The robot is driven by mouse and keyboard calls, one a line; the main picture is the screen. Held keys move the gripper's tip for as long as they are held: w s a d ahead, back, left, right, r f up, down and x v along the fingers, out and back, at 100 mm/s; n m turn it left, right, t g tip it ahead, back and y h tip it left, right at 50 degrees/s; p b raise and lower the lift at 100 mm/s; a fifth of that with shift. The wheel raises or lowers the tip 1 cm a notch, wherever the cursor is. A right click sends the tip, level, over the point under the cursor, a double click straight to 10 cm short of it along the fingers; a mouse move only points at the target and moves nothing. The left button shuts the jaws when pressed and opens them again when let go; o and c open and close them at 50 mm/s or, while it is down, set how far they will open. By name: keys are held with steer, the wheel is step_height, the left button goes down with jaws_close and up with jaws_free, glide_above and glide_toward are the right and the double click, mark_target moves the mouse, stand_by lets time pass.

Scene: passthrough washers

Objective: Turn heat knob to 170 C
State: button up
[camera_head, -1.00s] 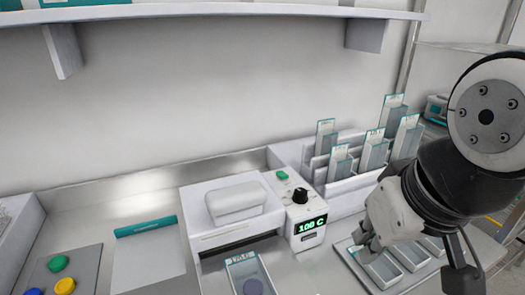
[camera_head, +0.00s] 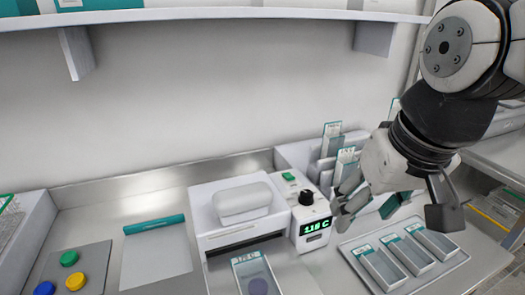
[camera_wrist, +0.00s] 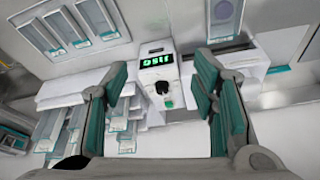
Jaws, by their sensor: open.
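The heat knob (camera_head: 306,198) is a small black dial on top of the white control box at the right side of the white heater unit (camera_head: 240,203). The green display (camera_head: 315,226) below it shows a Celsius reading that looks like 116 C, though the digits are blurred. My gripper (camera_head: 345,205) is open and empty, just right of the knob in the head view and apart from it. In the wrist view, the knob (camera_wrist: 162,88) appears between the two spread fingers of my gripper (camera_wrist: 162,70), beyond their tips. The display (camera_wrist: 156,63) shows upside down there.
A rack with upright slide boxes (camera_head: 335,140) stands close behind and right of the knob. A tray (camera_head: 437,266) with several slide boxes lies at the lower right. A slide box (camera_head: 243,274) lies before the heater. A teal-edged sheet (camera_head: 155,255) and coloured buttons are at left.

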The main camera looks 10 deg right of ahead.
steer(key=w+r+g+p, duration=0.1)
steer(key=w+r, duration=0.2)
steer(key=w, duration=0.3)
steer(key=m+g+p, duration=0.2)
steer(key=g+p, duration=0.1)
steer(key=p, duration=0.1)
glide_above(307, 193)
step_height(307, 193, down, 5)
step_height(307, 193, down, 13)
steer(key=shift+f+p, duration=0.1)
steer(key=shift+p, duration=0.85)
steer(key=c, duration=1.2)
